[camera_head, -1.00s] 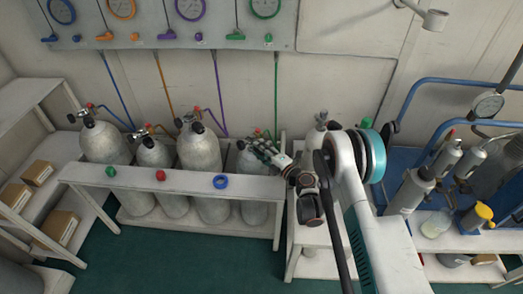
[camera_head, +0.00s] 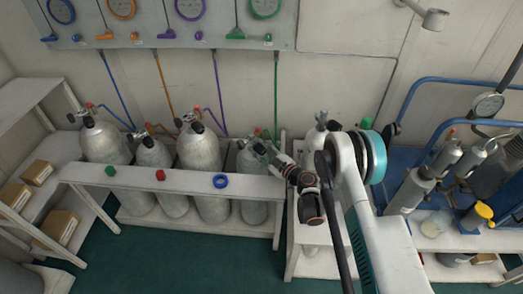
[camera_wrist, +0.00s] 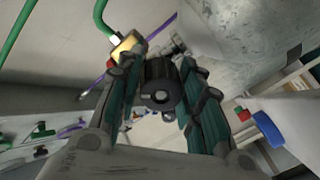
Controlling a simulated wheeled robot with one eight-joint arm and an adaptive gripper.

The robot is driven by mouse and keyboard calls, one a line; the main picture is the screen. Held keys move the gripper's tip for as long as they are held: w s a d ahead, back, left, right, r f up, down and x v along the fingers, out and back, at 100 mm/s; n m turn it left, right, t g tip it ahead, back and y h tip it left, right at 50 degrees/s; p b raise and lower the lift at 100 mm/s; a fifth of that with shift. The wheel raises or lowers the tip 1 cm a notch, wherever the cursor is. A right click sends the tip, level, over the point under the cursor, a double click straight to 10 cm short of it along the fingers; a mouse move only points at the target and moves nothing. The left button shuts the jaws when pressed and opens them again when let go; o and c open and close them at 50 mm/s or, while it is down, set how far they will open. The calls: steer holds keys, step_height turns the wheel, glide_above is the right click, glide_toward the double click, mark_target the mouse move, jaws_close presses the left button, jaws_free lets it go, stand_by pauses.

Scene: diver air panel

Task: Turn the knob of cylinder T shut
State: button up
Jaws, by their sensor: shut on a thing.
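The cylinder with the green hose (camera_head: 254,187) stands at the right end of the rack. No letter is readable on it, so I cannot tell from a label whether it is cylinder T. Its black knob (camera_wrist: 161,84) shows in the wrist view, with a brass fitting (camera_wrist: 128,45) and green hose beside it. My gripper (camera_wrist: 163,78) is shut on the knob, with one teal finger on each side. In the head view my gripper (camera_head: 259,148) reaches in from the right at the cylinder's top and hides much of the valve.
Several other grey cylinders (camera_head: 198,150) stand to the left behind the white rack rail (camera_head: 190,183). The gauge panel (camera_head: 180,30) is on the wall above. Another cylinder (camera_head: 318,140) stands close to my arm on the right. The green floor (camera_head: 190,262) in front is clear.

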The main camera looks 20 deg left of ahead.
mark_target(261, 146)
steer(key=shift+s+m, duration=0.1)
steer(key=shift+m, duration=0.5)
steer(key=o, duration=1.1)
steer(key=shift+c, duration=0.2)
steer(key=shift+r, duration=0.15)
step_height(261, 146, up, 10)
steer(key=shift+f, duration=0.1)
